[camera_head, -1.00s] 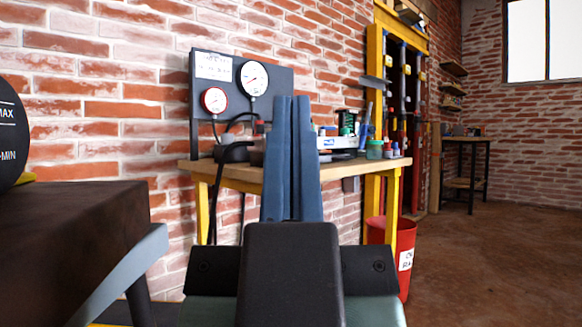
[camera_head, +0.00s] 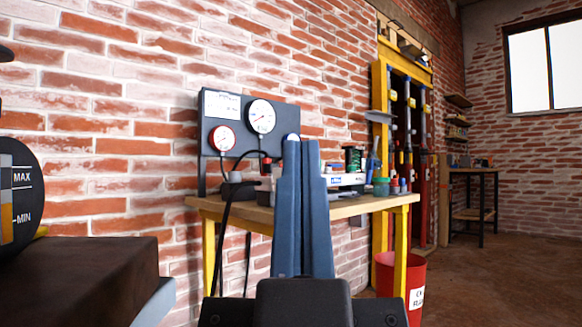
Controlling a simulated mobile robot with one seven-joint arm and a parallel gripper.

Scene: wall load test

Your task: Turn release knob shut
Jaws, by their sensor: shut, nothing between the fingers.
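My gripper (camera_head: 301,150) points away from me in the middle of the view, its two blue fingers pressed together with nothing between them. Beyond it stands a wooden workbench (camera_head: 370,204) with yellow legs. A dark gauge panel (camera_head: 284,98) stands at the back of the bench, with a white dial gauge (camera_head: 261,116) and a red-rimmed gauge (camera_head: 222,138). Black hoses run down from the gauges to a dark unit on the bench top. I cannot make out a release knob; the fingers hide part of the bench and panel. The gripper appears apart from the bench.
A dark brown block-like surface (camera_head: 80,285) fills the lower left, with a round black part marked MAX and MIN (camera_head: 22,195) above it. A red bin (camera_head: 386,278) stands under the bench's right end. A yellow rack (camera_head: 379,95) stands behind. Open floor (camera_head: 500,270) lies right.

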